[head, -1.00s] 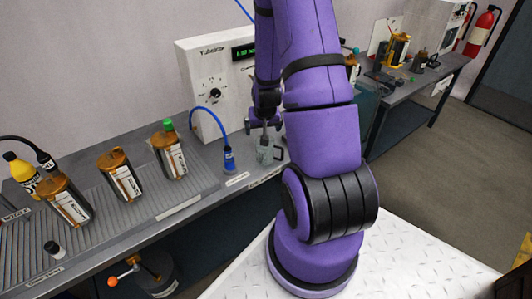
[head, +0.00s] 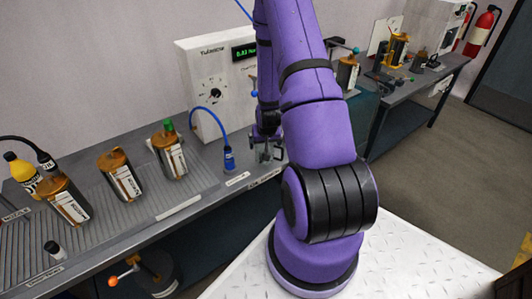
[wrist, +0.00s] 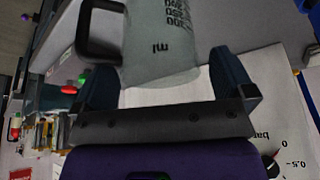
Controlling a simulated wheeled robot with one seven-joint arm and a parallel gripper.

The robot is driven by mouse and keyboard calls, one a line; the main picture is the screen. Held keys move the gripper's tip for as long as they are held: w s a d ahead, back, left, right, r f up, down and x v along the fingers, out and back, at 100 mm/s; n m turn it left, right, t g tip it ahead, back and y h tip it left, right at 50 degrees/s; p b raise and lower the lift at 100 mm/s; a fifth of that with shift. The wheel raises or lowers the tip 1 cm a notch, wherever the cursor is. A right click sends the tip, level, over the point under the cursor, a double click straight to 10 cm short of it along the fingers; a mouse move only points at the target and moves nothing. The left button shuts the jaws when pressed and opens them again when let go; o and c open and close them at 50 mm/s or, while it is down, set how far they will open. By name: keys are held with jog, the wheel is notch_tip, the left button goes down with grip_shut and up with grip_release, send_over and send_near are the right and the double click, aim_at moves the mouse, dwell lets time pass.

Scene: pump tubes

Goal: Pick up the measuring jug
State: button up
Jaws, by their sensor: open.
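The measuring jug (head: 269,155) is a small grey see-through vessel standing at the front edge of the bench, partly hidden by my gripper (head: 264,144). In the wrist view the jug (wrist: 160,48) shows its ml marking and a dark handle (wrist: 98,28) on the left. My gripper (wrist: 168,80) is open, with one dark finger on each side of the jug's body. The jug's body lies between the fingers, and I cannot tell whether either finger touches it.
A blue-capped tube end (head: 229,160) stands just left of the jug. The white pump box (head: 210,80) with a dial and green display is behind. Several amber bottles (head: 120,176) stand on the ribbed tray (head: 92,210) to the left.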

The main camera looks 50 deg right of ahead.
jog(key=shift+x, duration=1.6)
jog(key=shift+s, duration=0.1)
jog(key=c, duration=0.8)
jog(key=shift+r, duration=0.1)
